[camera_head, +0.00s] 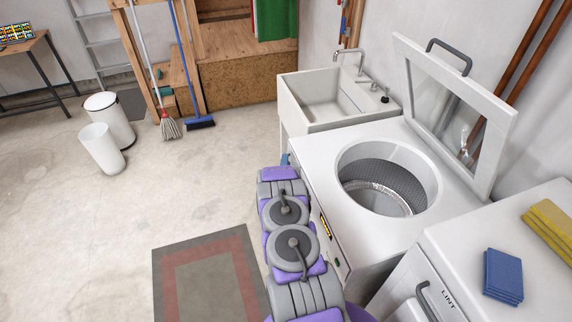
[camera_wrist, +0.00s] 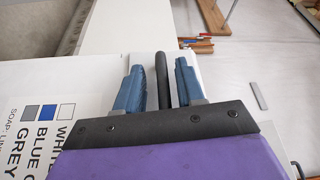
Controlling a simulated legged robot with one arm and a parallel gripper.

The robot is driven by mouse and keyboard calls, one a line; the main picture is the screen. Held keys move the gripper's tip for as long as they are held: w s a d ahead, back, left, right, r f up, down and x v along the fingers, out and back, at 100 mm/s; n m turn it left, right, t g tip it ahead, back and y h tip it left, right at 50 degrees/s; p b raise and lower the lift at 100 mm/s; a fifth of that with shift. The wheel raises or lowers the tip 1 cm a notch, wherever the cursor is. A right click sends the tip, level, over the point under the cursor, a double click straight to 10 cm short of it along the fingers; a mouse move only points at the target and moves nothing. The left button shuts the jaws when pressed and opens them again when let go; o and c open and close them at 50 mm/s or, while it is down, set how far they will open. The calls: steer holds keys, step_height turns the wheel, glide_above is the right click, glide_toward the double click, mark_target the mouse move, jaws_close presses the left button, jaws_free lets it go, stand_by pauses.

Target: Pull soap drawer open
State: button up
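The washing machine (camera_head: 322,173) is a white top-loader with its lid (camera_head: 480,120) raised. My arm reaches along its front, and only a bit of blue at my gripper (camera_head: 284,159) shows at the far end. In the wrist view my gripper (camera_wrist: 158,80) has its two blue fingers apart. A dark upright handle bar (camera_wrist: 162,78) stands between them in front of a white panel, with a visible gap on each side. This appears to be the soap drawer's handle. The drawer is not visible in the head view, and how far it is out cannot be told.
A sink (camera_head: 315,118) adjoins the washer's far side. A second white machine (camera_head: 450,250) stands nearer, with a blue cloth (camera_head: 503,275) and yellow cloth (camera_head: 550,228) on top. A mat (camera_head: 205,275) lies on open floor. A printed colour label (camera_wrist: 38,125) shows beside my gripper.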

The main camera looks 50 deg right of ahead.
steer(key=shift+a+r, duration=0.2)
steer(key=shift+a, duration=0.3)
steer(key=shift+c, duration=0.9)
steer(key=shift+d, duration=0.1)
steer(key=c, duration=0.3)
steer(key=shift+d+f, duration=0.1)
steer(key=shift+d, duration=0.2)
jaws_close()
steer(key=w+a+b, duration=0.1)
steer(key=w+a, duration=0.5)
steer(key=a, duration=0.5)
steer(key=shift+w+a+b, duration=0.15)
steer(key=shift+a+b, duration=0.05)
steer(key=shift+b, duration=0.1)
steer(key=shift+f, duration=0.1)
